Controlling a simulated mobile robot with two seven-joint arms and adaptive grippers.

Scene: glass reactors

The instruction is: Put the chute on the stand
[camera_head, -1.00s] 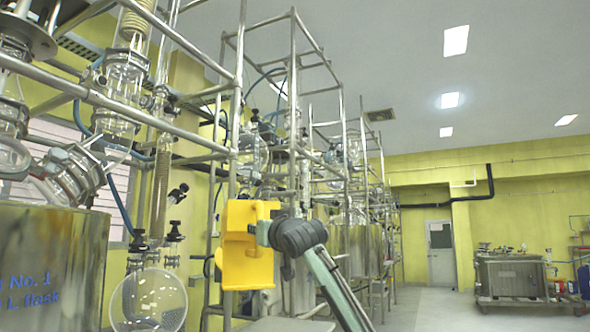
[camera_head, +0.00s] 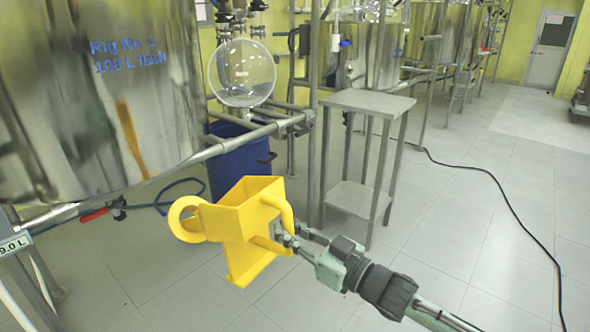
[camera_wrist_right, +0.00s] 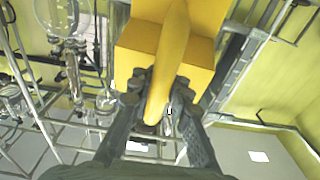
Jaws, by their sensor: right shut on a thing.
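The yellow chute (camera_head: 243,221) is in my right gripper (camera_head: 288,238), which is shut on the chute's right side handle. In the head view the chute is held in the air, nearly upright and slightly tilted, with its open top up and a ring on its left. In the right wrist view the chute (camera_wrist_right: 165,55) fills the upper middle, its handle between the two fingers (camera_wrist_right: 158,105). The metal stand (camera_head: 365,102), a small table with a bare flat top and a lower shelf, is behind and to the right of the chute, apart from it. My left gripper is not in view.
A large steel vessel (camera_head: 90,90) stands at the left, with a round glass flask (camera_head: 242,72) beside it. A blue bin (camera_head: 238,155) stands behind the chute. Metal pipes (camera_head: 310,150) rise left of the stand. A black cable (camera_head: 500,190) crosses the open floor at the right.

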